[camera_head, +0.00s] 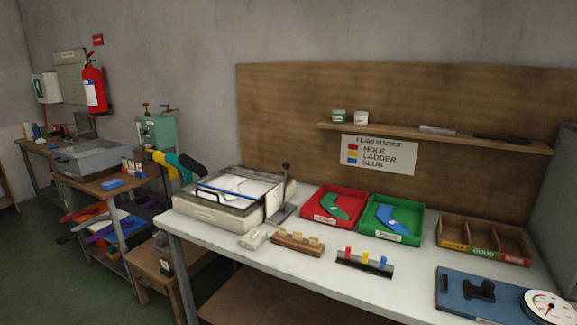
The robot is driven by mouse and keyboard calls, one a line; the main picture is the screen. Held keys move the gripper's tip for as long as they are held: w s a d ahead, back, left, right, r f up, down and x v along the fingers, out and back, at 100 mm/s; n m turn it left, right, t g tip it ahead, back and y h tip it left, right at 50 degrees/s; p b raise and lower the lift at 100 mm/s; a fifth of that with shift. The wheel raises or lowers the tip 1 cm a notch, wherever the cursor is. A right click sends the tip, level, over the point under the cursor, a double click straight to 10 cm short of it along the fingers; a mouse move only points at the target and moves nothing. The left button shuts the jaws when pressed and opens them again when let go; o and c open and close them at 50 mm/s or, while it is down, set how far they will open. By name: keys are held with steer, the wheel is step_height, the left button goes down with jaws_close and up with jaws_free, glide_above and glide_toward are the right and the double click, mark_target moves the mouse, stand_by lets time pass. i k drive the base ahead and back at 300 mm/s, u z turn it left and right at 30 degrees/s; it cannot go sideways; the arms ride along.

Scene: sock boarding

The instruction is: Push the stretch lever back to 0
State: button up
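The stretch lever (284,185) is a thin dark lever with a round black knob on top. It stands near upright, slightly tilted, on a grey base at the right side of the boarding unit (205,208). The unit is a pale box with a dark rim and a white panel on it, with a blue-and-black bar at its front. No scale marks by the lever can be read. My gripper is not in view.
A red tray (309,212) and a green tray (370,228), each with a folded sock-like piece, lie right of the lever. A wooden rack (285,244) and a peg strip (347,262) stand in front. The white tabletop's front edge (335,290) is clear.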

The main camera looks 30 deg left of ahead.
mark_target(286, 165)
steer(key=u, duration=0.55)
steer(key=k, duration=0.65)
steer(key=u, duration=0.95)
steer(key=k, duration=0.7)
steer(key=u, duration=0.8)
steer(key=i, duration=1.95)
steer(key=z, duration=0.35)
steer(key=i, duration=1.2)
steer(key=z, duration=1.3)
steer(key=i, duration=1.15)
steer(key=z, duration=0.65)
